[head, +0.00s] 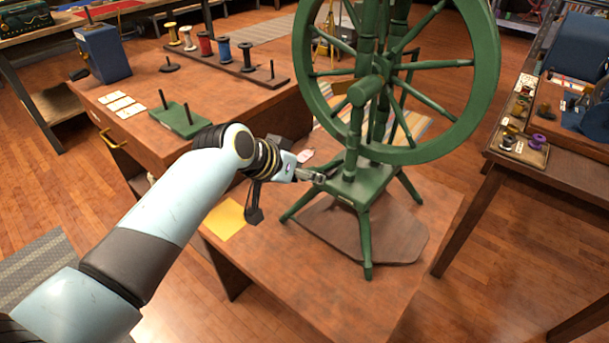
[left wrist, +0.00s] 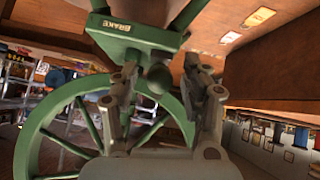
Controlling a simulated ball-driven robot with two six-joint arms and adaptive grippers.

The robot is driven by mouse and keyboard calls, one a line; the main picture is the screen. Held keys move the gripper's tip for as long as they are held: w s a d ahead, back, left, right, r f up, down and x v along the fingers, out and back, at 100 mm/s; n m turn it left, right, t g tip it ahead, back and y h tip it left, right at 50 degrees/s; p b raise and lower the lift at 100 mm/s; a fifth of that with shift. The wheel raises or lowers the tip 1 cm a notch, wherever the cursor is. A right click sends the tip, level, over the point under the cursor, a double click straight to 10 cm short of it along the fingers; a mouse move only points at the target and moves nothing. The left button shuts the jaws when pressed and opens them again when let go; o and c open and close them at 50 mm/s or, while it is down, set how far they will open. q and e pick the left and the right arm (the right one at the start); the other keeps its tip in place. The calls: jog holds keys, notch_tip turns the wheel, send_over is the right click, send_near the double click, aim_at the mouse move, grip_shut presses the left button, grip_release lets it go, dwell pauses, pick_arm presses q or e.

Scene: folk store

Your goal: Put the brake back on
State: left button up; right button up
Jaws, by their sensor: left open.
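My left gripper (head: 318,177) is at the left edge of the wheel's base block. In the left wrist view its two fingers (left wrist: 164,75) are open, one on each side of the knob. I cannot tell whether they touch it. My right gripper is not in view.
A yellow sheet (head: 223,219) lies below my left arm. Behind are a green peg stand (head: 180,119), a rack of spools (head: 222,49) and a blue box (head: 104,52). A tray of spools (head: 523,146) sits on the right table. The table's front is clear.

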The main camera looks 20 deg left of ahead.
pick_arm(q)
grip_shut()
dwell(0.4)
jog(key=shift+f, duration=0.1)
